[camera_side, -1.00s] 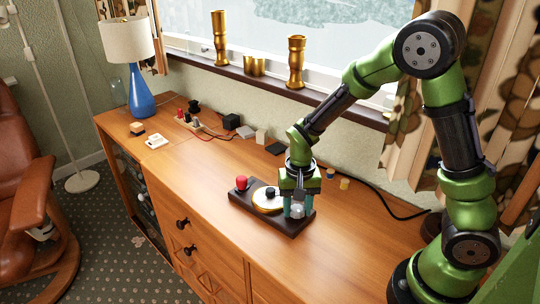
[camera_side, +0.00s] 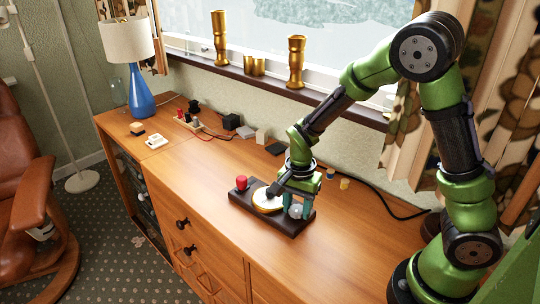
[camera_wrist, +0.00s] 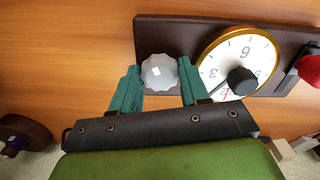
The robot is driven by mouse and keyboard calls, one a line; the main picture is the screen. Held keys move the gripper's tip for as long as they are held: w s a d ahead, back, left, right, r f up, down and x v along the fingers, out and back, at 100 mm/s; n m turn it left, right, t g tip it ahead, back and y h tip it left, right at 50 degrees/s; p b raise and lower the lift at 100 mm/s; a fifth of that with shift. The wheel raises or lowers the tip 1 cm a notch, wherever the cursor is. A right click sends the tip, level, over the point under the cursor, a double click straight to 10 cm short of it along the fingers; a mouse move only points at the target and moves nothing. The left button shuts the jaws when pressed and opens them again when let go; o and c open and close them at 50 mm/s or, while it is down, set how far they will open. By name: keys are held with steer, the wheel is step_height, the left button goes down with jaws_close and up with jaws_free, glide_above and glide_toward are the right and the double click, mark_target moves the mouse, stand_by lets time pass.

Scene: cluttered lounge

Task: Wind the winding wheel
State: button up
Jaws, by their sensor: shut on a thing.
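The winding wheel (camera_wrist: 158,68) is a pale grey scalloped knob at the end of a dark base board (camera_wrist: 180,28). In the side view the wheel (camera_side: 296,212) shows low between my fingers. My gripper (camera_wrist: 159,78) has its teal fingers on opposite sides of the wheel and is shut on it. It also shows in the side view (camera_side: 296,208), pointing down over the board's right end. Beside the wheel is a gold-rimmed white dial (camera_wrist: 225,52) with numbers and a black centre knob (camera_wrist: 241,81). A red knob (camera_wrist: 310,68) is at the board's other end.
The board lies on a wooden sideboard (camera_side: 200,165) with clear wood to its left and right. Small black boxes (camera_side: 231,121), a pale block (camera_side: 262,135) and a yellow cylinder (camera_side: 344,184) are behind. A black cable (camera_side: 400,215) runs along the right.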

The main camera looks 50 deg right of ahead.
mark_target(297, 208)
steer(key=shift+w+r, duration=0.1)
steer(key=o, duration=1.1)
steer(key=shift+c, duration=0.2)
step_height(297, 208, up, 17)
